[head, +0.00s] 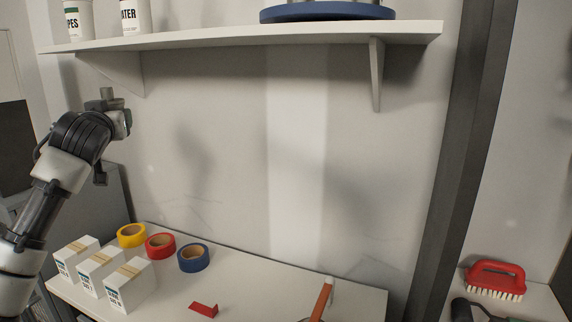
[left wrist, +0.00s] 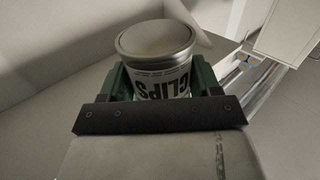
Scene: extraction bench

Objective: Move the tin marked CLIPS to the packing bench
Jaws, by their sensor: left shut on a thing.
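The tin marked CLIPS (left wrist: 155,62) shows in the left wrist view, with a grey lid and a pale label whose letters appear upside down. My left gripper (left wrist: 161,86) is shut on it, one green finger on each side. The black gripper bar hides the near end of the tin. In the head view my left arm comes in from the left and its wrist is raised below the shelf's left part. I cannot make out the tin there. My right gripper is not in view.
A shelf (head: 220,39) above holds two white tins (head: 135,18) and a blue round base (head: 325,12). The bench (head: 255,285) below holds white boxes (head: 130,287), tape rolls (head: 194,258) and a red piece (head: 203,309). A red brush (head: 494,278) lies beyond the dark post (head: 462,150).

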